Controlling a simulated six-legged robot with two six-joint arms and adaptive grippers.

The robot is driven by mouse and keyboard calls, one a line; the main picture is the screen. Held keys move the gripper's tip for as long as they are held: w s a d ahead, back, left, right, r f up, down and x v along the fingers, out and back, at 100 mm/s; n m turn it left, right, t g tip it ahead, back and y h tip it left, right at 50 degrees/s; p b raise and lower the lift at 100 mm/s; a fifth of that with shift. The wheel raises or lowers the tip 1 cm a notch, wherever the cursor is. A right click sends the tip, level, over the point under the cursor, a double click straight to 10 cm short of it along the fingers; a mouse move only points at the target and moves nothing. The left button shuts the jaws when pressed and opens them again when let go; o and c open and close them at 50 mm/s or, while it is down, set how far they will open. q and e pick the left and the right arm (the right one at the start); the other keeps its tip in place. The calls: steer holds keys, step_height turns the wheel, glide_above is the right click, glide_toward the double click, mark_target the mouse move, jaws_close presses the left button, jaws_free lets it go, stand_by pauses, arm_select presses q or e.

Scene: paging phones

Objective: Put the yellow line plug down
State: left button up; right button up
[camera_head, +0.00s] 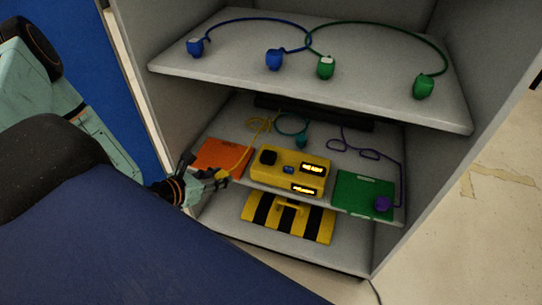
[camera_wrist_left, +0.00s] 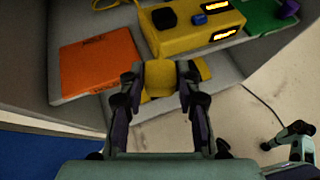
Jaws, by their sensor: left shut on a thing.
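My left gripper (camera_head: 218,177) is shut on the yellow line plug (camera_wrist_left: 160,78), which sits between its two fingers in the left wrist view. In the head view the plug is mostly hidden by the fingers, at the front left of the middle shelf. A yellow cord (camera_head: 246,152) runs from there to the back of the shelf. The orange mat (camera_head: 213,156) lies just behind the gripper, left of the yellow phone box (camera_head: 289,173). In the wrist view the plug shows in front of the orange mat (camera_wrist_left: 97,65) and the yellow box (camera_wrist_left: 190,28).
A green mat (camera_head: 357,193) with a purple plug (camera_head: 382,203) lies at the right of the middle shelf. A teal plug (camera_head: 302,141) is behind the box. Blue and green plugs stand on the upper shelf (camera_head: 222,69). A black-and-yellow striped thing (camera_head: 288,217) is below.

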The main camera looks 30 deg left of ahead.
arm_select(q)
steer(key=shift+w+r, duration=0.15)
steer(key=shift+w+d+r+m+h, duration=0.15)
steer(key=shift+d+r+m+h, duration=0.05)
steer(key=shift+r+m+h, duration=0.1)
steer(key=w+d+b, duration=0.1)
steer(key=w+b, duration=0.1)
steer(key=w, duration=0.3)
steer(key=w+d+b, duration=0.1)
steer(key=w+b, duration=0.1)
steer(key=w, duration=0.4)
steer(key=w+d+b, duration=0.1)
steer(key=w+b, duration=0.2)
steer(key=w, duration=0.2)
steer(key=shift+w+f, duration=0.3)
steer(key=shift+w, duration=0.4)
step_height(320, 180, down, 3)
steer(key=shift+r+b, duration=0.1)
steer(key=shift+b, duration=1)
steer(key=shift+f, duration=0.3)
steer(key=shift+r, duration=0.15)
steer(key=shift+s, duration=0.1)
